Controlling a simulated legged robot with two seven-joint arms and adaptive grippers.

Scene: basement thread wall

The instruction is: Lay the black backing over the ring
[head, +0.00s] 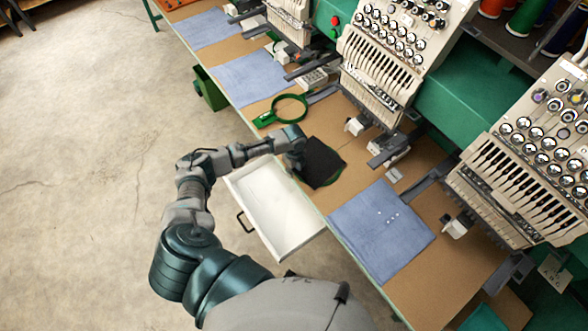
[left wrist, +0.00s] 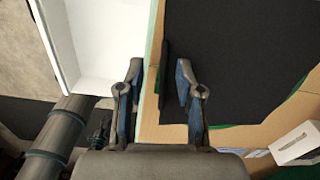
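The black backing (head: 322,163) lies on the brown table. Slivers of a green ring (head: 338,178) show at its edge, so most of that ring is hidden under it. In the left wrist view the backing (left wrist: 245,60) fills the upper right, with green at its lower and right edges. My left gripper (head: 300,150) is at the backing's left edge. In the left wrist view the fingers of the gripper (left wrist: 160,75) are apart, with a narrow dark strip of backing edge between them; neither finger clearly grips it. My right gripper is not in view.
A white open drawer (head: 275,205) sticks out at the table's front, below my left forearm. Another green ring (head: 290,107) lies farther along the table. Blue cloths (head: 380,232) lie on either side. Embroidery machines (head: 395,45) line the back.

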